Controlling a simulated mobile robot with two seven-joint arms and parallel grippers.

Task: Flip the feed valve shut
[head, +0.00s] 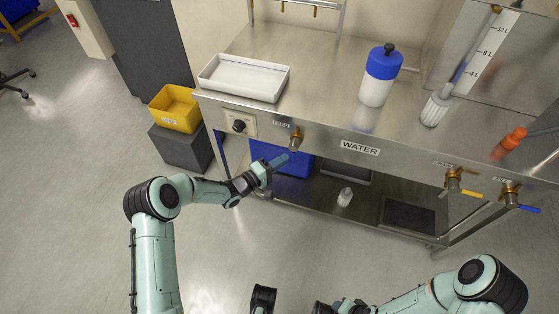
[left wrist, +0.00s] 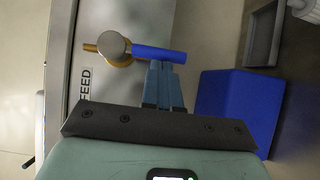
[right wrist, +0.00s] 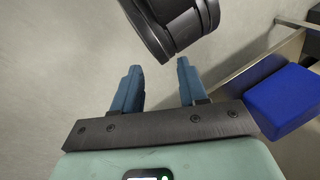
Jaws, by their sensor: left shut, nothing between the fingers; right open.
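The feed valve (head: 296,138) is a brass fitting on the front panel of the steel bench. In the left wrist view, the valve's brass body and round cap (left wrist: 114,46) sit beside the FEED label, and its blue lever (left wrist: 160,54) points right in that picture, past the panel edge. My left gripper (head: 284,159) is shut and empty, just below the valve in the head view. Its closed fingertips (left wrist: 164,66) are right against or very near the lever; contact is unclear. My right gripper (right wrist: 156,68) is open and empty, away from the bench.
The bench front carries a black knob (head: 239,126), a WATER label (head: 360,148), a yellow-lever valve (head: 454,180) and another blue-lever valve (head: 512,196). A blue bin (head: 298,165) stands below the feed valve. A white tray (head: 243,78) and a blue-capped bottle (head: 378,82) stand on top.

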